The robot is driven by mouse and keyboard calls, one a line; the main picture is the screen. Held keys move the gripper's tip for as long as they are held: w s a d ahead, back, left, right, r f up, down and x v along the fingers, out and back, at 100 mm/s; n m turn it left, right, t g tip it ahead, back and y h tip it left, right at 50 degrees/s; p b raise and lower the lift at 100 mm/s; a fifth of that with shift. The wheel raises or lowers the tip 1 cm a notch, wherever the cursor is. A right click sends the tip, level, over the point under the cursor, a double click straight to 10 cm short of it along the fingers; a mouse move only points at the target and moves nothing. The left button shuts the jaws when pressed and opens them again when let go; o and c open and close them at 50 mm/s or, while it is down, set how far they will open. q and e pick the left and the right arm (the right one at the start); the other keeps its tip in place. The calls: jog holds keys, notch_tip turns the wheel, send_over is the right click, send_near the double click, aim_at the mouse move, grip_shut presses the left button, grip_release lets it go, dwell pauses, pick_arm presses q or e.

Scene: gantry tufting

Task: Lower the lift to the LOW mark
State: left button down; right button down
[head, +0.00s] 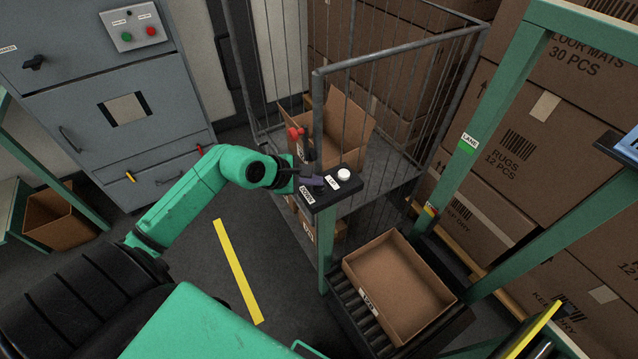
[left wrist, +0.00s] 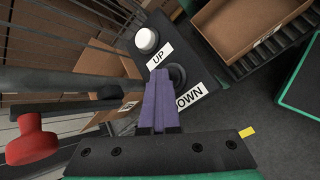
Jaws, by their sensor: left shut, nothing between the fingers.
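The lift (head: 318,75) is a grey barred cage with a grey platform (head: 385,190) carrying an open carton. A black control box (head: 335,190) stands on a green post at its front corner. It has a white button (head: 343,174) by an UP label (head: 332,184) and a dark button (left wrist: 178,74) by a DOWN label (left wrist: 190,98). My left gripper (head: 318,182) is shut and empty, its purple fingertips over the box at the dark button; I cannot tell whether they press it. I cannot make out a LOW mark. My right gripper is not in view.
A red knob (head: 295,132) on a dark bar is close beside my left gripper. An open carton (head: 398,280) sits on a roller conveyor (head: 355,310) at front right. Stacked cartons (head: 510,140) fill the right. A grey cabinet (head: 95,90) stands at left. Floor with a yellow stripe (head: 238,270) is clear.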

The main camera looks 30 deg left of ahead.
aim_at(315, 188)
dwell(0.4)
pick_arm(q)
jog(key=shift+r+p, duration=0.55)
jog(key=shift+r, duration=0.4)
jog(key=shift+r, duration=0.1)
notch_tip(315, 188, up, 5)
jog(key=p, duration=0.3)
dwell(0.4)
